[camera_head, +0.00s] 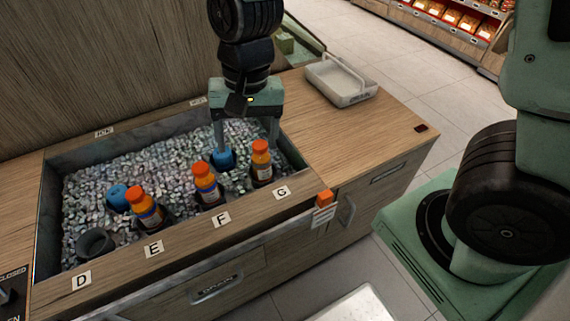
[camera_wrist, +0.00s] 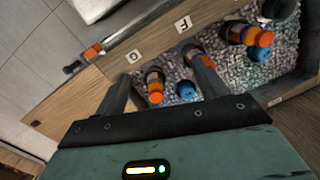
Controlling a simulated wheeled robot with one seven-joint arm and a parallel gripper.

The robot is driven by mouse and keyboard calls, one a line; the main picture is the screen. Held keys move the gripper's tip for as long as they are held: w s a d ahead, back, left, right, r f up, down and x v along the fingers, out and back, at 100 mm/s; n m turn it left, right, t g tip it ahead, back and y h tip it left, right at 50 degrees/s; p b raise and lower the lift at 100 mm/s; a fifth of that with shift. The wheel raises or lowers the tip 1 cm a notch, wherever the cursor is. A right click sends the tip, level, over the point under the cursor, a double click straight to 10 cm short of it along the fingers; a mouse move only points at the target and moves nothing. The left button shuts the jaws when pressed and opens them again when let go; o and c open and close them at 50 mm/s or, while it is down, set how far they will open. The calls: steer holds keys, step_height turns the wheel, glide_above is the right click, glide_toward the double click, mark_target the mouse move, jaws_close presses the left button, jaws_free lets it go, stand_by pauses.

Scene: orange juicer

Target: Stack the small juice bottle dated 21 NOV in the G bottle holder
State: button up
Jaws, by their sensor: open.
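Three small bottles with orange caps stand roughly upright in the ice bin: one at G (camera_head: 261,165), one at F (camera_head: 207,186), one at E (camera_head: 146,208). Their date labels are too small to read. A dark ring, the G holder, shows around the lower part of the G bottle. My gripper (camera_head: 245,146) is open above the ice behind the G bottle, its fingers apart and holding nothing. In the wrist view, the G bottle (camera_wrist: 155,88) shows between my gripper's (camera_wrist: 158,68) fingers, and the F bottle (camera_wrist: 190,52) is partly hidden by one finger.
A blue cap (camera_head: 223,159) sits in the ice close to my left finger; another (camera_head: 117,196) lies left of the E bottle. The D holder (camera_head: 95,243) is empty. A white tray (camera_head: 341,80) stands on the counter. The bin's wooden front edge (camera_head: 190,240) borders the holders.

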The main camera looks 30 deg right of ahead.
steer(key=s+r+n, duration=0.4)
steer(key=s+n, duration=0.7)
steer(key=s, duration=0.3)
steer(key=shift+s+d+h, duration=0.15)
steer(key=shift+d+h, duration=0.2)
steer(key=shift+h, duration=0.05)
